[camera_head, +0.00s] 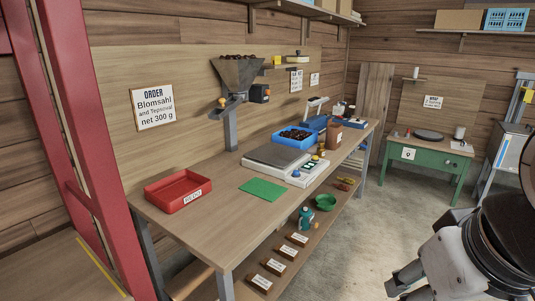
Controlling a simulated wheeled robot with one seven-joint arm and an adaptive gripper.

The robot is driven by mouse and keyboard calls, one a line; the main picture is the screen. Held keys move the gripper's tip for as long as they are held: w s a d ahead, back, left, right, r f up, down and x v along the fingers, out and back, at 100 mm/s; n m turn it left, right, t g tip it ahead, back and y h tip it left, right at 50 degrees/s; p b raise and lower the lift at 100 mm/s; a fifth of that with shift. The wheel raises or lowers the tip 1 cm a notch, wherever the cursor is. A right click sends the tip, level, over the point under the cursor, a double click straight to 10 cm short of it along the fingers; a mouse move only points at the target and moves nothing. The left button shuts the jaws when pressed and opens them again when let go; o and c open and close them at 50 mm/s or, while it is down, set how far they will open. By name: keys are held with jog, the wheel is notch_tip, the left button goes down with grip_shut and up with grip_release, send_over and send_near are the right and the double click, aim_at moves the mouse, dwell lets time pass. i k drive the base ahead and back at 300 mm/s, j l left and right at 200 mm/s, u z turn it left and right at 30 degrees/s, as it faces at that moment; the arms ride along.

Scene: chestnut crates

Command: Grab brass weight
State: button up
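A small brass-coloured object (321,152), which looks like the brass weight, stands on the wooden workbench (222,184) just behind the scale (277,160). It is too small to make out its shape clearly. My gripper (399,288) is at the lower right, over the floor and well to the right of the bench, away from the brass object. Its fingers are small and partly cut off by the frame's lower edge, so whether it is open or shut is unclear.
A red tray (178,205), a green mat (262,190) and a blue crate of chestnuts (295,144) are on the bench. A hopper (238,72) stands behind. A green bowl (325,202) is on the lower shelf. A green table (430,158) stands beyond clear floor.

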aim_at(320, 152)
jog(key=i+l, duration=0.2)
jog(key=l, duration=0.15)
jog(key=i+l+u, duration=0.1)
jog(key=i+l, duration=0.25)
jog(key=l, duration=0.35)
jog(key=i+l+u, duration=0.1)
jog(key=l, duration=0.25)
jog(key=i+l+u, duration=0.1)
jog(key=i+l, duration=0.4)
jog(key=i, duration=0.35)
jog(key=i+l, duration=0.2)
jog(key=i, duration=0.3)
jog(key=i+l, duration=0.2)
jog(key=i, duration=0.35)
jog(key=i+l, duration=0.2)
jog(key=i, duration=0.35)
